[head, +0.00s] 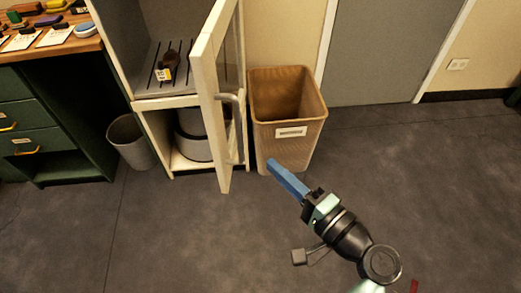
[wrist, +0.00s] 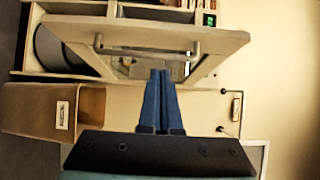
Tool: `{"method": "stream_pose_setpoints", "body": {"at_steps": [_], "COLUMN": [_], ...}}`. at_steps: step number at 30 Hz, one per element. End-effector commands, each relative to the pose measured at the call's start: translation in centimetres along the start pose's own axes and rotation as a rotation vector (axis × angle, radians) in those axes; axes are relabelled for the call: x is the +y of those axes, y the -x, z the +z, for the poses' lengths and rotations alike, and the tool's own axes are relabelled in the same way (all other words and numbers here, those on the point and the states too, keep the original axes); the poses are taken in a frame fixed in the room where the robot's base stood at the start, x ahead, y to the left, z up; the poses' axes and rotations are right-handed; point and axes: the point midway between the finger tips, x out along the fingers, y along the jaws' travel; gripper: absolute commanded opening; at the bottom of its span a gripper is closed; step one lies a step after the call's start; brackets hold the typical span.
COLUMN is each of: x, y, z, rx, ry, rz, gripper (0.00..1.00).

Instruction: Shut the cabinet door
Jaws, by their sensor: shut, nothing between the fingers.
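The cabinet (head: 118,25) stands at left centre in the head view, its pale-framed door (head: 208,95) swung wide open toward me. The door has a glass pane and a grey bar handle (head: 237,125) on its right-hand face. My gripper (head: 271,163) has blue fingers, shut and empty, low and to the right of the door, in front of the brown bin. In the wrist view the door (wrist: 75,27) and its handle (wrist: 150,49) lie beyond the fingertips (wrist: 160,72). I cannot tell the exact gap; no contact is clear.
A tall brown bin (head: 300,140) stands just right of the door. A round grey bin (head: 128,143) is left of the cabinet, beside a dark green desk (head: 75,110). The cabinet holds a dark item (head: 170,66) above and grey round containers (head: 193,145) below. Open floor lies in front.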

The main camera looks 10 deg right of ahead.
Motion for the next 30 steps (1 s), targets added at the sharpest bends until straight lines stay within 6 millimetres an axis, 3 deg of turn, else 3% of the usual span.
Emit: {"method": "stream_pose_setpoints", "body": {"at_steps": [13, 19, 30], "x": [0.0, 0.1, 0.1], "y": [-9.2, -11.0, -11.5], "z": [0.3, 2.3, 2.9], "rx": [-0.004, -0.002, 0.001], "ry": [0.003, 0.003, 0.003], "rz": [0.0, 0.003, 0.001], "gripper": [0.0, 0.0, 0.0]}}
